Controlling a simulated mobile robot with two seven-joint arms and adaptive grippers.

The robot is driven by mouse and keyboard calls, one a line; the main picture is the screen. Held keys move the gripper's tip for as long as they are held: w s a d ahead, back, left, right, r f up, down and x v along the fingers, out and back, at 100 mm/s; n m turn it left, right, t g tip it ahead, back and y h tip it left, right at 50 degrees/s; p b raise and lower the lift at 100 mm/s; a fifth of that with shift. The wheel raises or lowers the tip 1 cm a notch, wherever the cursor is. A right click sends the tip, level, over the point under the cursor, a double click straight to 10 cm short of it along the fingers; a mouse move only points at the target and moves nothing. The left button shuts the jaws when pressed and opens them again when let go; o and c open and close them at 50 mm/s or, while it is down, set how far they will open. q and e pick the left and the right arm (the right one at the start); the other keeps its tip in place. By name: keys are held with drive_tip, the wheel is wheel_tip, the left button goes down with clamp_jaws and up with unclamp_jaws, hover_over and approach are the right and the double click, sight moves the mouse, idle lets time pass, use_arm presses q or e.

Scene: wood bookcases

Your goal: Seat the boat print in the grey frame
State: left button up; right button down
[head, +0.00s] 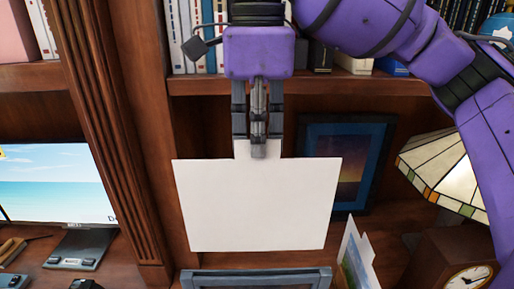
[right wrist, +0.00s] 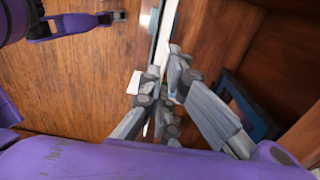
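My right gripper (head: 258,150) points down and is shut on the top tab of a white card (head: 255,205). The card hangs upright with its plain white face toward the head camera, so any picture on it is hidden and I cannot tell that it is the boat print. In the right wrist view the fingers (right wrist: 165,95) close on the card, seen nearly edge-on. The grey frame (head: 258,277) is below the card at the bottom of the head view, only its upper part showing. What looks like my left gripper (right wrist: 105,18) shows in the right wrist view, its fingers unclear.
Another print (head: 356,262) stands tilted right of the grey frame. A dark-framed picture (head: 345,165) leans at the back. A stained-glass lamp (head: 447,175) and a wooden clock (head: 455,262) are at the right. A bookcase upright (head: 105,130) and a screen (head: 50,185) are at the left.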

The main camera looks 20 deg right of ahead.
sight(257, 172)
drive_tip(key=f, duration=0.3)
drive_tip(key=shift+s+a+f, duration=0.15)
drive_tip(key=shift+s+f, duration=0.05)
drive_tip(key=shift+f, duration=0.05)
drive_tip(key=shift+f+b, duration=0.45)
drive_tip(key=shift+f, duration=0.45)
use_arm(q)
drive_tip(key=shift+s+a+f, duration=0.35)
drive_tip(key=shift+s+f, duration=0.1)
drive_tip(key=shift+f, duration=0.05)
use_arm(e)
drive_tip(key=shift+f, duration=0.2)
use_arm(q)
drive_tip(key=shift+s+a+f, duration=0.15)
drive_tip(key=shift+s+a, duration=0.05)
drive_tip(key=shift+s, duration=0.15)
drive_tip(key=shift+w+d+r, duration=0.15)
drive_tip(key=shift+w+r, duration=0.1)
drive_tip(key=shift+w, duration=0.05)
drive_tip(key=shift+w+r, duration=0.3)
drive_tip(key=shift+w, duration=0.1)
drive_tip(key=shift+s+p, duration=0.25)
drive_tip(key=shift+p, duration=0.05)
